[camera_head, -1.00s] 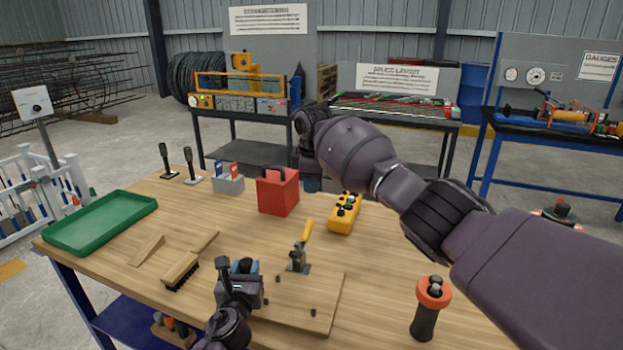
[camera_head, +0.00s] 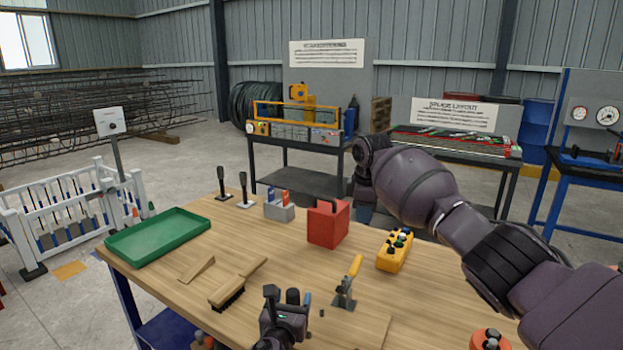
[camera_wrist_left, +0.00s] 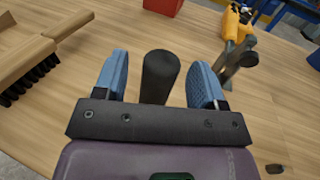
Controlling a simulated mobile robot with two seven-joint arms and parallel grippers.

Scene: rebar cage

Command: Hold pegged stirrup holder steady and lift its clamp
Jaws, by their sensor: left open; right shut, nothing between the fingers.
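The pegged stirrup holder is a wooden board (camera_head: 362,330) on the bench, partly out of the head view. Its toggle clamp (camera_head: 346,292) has a yellow handle tilted upward; the clamp also shows in the left wrist view (camera_wrist_left: 236,42). My left gripper (camera_head: 290,308) is open near the board's left side. In the left wrist view its blue pads (camera_wrist_left: 163,82) stand either side of a dark upright post (camera_wrist_left: 160,75), with visible gaps. My right gripper (camera_head: 365,212) is shut and empty above the bench behind the clamp, mostly hidden by its own wrist.
A brush (camera_head: 229,292), wooden wedge (camera_head: 197,268) and green tray (camera_head: 158,238) lie left. A red box (camera_head: 327,223) and yellow button box (camera_head: 394,251) stand behind the clamp. An orange-topped tool (camera_head: 489,340) is at the front right.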

